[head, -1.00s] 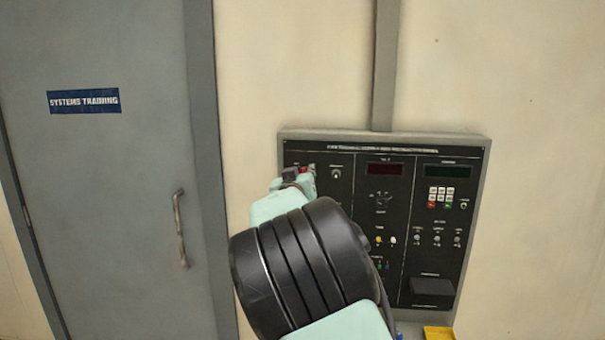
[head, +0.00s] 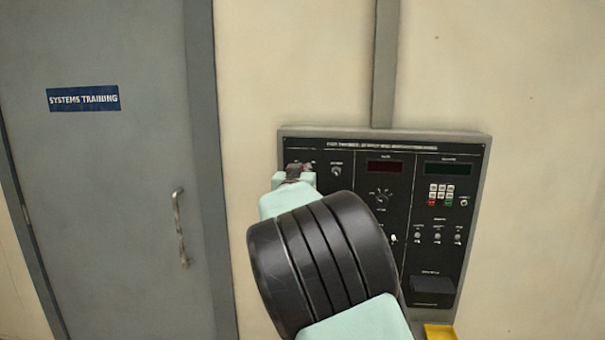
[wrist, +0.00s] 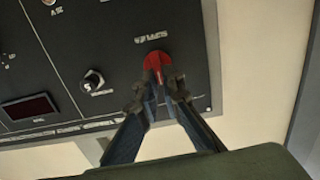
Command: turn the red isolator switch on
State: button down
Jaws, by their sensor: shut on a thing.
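The red isolator switch (wrist: 156,62) is on the black panel in the wrist view. My gripper (wrist: 158,80) is at the switch, its two fingers closed on the lower part of the red handle. The upper round part of the switch shows above the fingertips. In the head view my gripper (head: 296,172) is at the panel's upper left corner, and my arm hides most of the switch there.
The black control panel (head: 350,210) has a small knob (wrist: 92,82) beside the switch, a red display (head: 384,168) and a keypad (head: 440,194). A grey door with a handle (head: 180,228) is to the left. A yellow object (head: 438,332) is below the panel.

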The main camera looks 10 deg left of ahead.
jog(key=m+b, duration=0.1)
jog(key=m, duration=0.2)
jog(key=m+b, duration=0.2)
jog(key=m, duration=0.1)
jog(key=m+b, duration=0.1)
jog(key=m, duration=0.2)
jog(key=shift+d+f, duration=0.25)
jog(key=shift+d, duration=0.15)
jog(key=shift+m+b, duration=0.3)
jog(key=c, duration=2.1)
grip_release()
jog(key=shift+s, duration=0.15)
jog(key=s, duration=1.1)
jog(key=shift+s+a, duration=0.2)
jog(key=shift+s, duration=0.2)
